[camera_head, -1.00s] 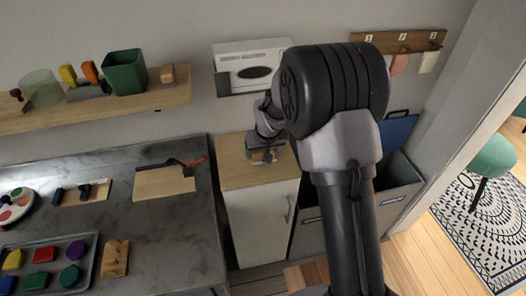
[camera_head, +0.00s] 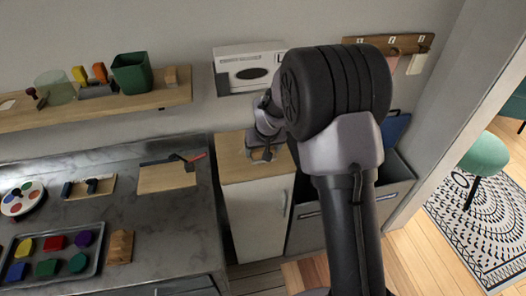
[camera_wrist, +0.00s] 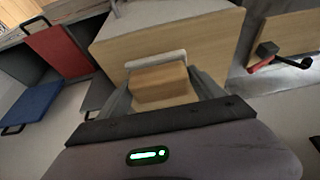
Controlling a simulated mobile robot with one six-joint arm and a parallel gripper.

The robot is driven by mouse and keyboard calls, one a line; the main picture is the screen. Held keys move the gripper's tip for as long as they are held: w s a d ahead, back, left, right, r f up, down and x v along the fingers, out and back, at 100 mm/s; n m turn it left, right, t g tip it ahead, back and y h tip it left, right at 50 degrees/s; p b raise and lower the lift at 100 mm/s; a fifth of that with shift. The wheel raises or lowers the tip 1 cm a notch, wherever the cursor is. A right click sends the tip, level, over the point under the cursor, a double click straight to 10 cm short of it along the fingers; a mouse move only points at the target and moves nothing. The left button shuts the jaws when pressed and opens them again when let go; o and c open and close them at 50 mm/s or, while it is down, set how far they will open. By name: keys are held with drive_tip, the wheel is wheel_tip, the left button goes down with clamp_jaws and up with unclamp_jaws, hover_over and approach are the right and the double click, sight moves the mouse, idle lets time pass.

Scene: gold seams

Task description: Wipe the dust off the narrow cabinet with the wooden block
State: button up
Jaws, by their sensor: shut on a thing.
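The narrow cabinet (camera_head: 262,215) has a pale door and a light wooden top (camera_head: 234,170). Its top also shows in the wrist view (camera_wrist: 118,44). My gripper (camera_head: 262,150) is over the cabinet top, towards the back. In the wrist view my gripper (camera_wrist: 161,80) is shut on the wooden block (camera_wrist: 160,84), with one finger on each side. A pale strip shows along the block's far edge. I cannot tell whether the block touches the top. Dust cannot be made out clearly; my gripper and the block hide part of the top.
Grey bins (camera_head: 385,190) stand close on the right. A shelf (camera_head: 120,100) runs along the left wall.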

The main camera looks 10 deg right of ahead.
drive_tip(key=shift+r+p, duration=0.85)
drive_tip(key=shift+r, duration=0.7)
